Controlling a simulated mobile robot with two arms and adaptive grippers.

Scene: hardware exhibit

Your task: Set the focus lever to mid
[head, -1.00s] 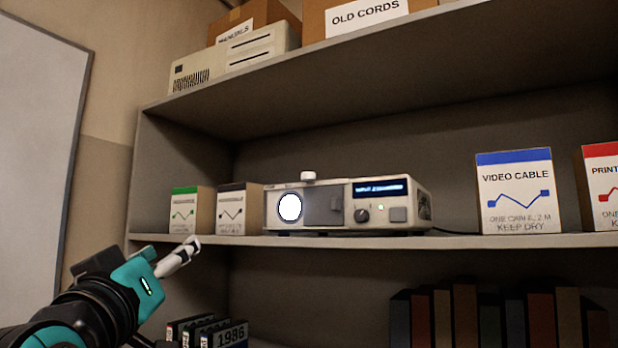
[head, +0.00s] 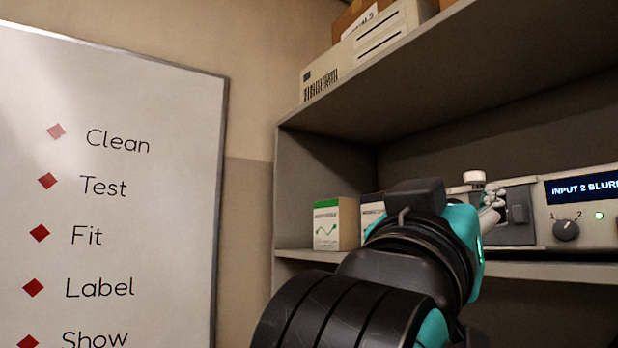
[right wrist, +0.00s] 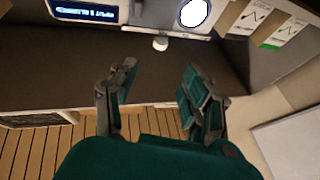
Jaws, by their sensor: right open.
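The pale projector (head: 590,237) stands on the middle shelf. Its display reads "INPUT 2 BLUR…", cut off by the picture edge. A small white knob (head: 473,178), which looks like the focus lever, sticks up above the projector's top. My right gripper (head: 493,207) is in front of the projector and hides its lens in the head view. In the right wrist view the open, empty fingers (right wrist: 156,88) are apart, with the white knob (right wrist: 160,43) beyond the gap. No contact shows. My left gripper is not in view.
A green-labelled box (head: 335,222) stands on the shelf (head: 300,256) left of the projector, with another box partly behind my arm. A round input dial (head: 566,230) is on the projector's front. A whiteboard (head: 110,190) is on the left wall.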

